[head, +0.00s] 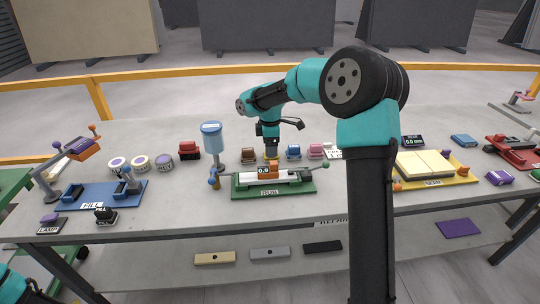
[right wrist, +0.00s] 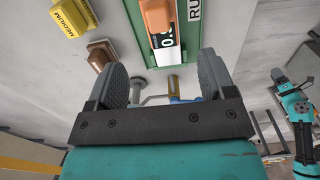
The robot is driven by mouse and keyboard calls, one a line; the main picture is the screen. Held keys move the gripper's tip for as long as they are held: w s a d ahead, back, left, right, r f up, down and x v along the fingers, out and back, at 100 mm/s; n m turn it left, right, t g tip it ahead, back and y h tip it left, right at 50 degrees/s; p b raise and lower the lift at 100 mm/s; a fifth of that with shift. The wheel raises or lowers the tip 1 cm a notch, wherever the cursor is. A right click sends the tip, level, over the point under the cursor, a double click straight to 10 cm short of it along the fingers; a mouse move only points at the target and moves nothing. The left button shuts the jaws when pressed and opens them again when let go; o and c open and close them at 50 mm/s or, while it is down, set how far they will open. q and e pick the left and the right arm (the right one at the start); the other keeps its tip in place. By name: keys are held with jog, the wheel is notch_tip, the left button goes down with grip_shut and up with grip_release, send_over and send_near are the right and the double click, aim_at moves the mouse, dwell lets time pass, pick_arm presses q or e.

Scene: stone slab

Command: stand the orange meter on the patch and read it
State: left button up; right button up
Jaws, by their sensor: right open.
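The orange meter (head: 275,168) stands on a green board (head: 240,193) at the middle of the slab, and its small dark display seems to show 0.9. In the right wrist view the orange block (right wrist: 155,14) and display (right wrist: 166,40) are ahead of my fingers. My right gripper (head: 271,153) is above the back row, behind the board. In the right wrist view its two fingers (right wrist: 160,72) are spread with nothing held, apart from the meter. I cannot clearly pick out the patch. My left gripper is out of frame.
A yellow block (right wrist: 70,17) labelled MEDIUM and a brown block (head: 248,155) stand near my right gripper. A blue cylinder on a stand (head: 212,140) rises left of the board. A blue FILL tray (head: 130,195) and yellow board (head: 455,180) flank it. My right arm hides part of the slab.

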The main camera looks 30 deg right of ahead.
jog(key=shift+r, duration=0.4)
dwell(0.3)
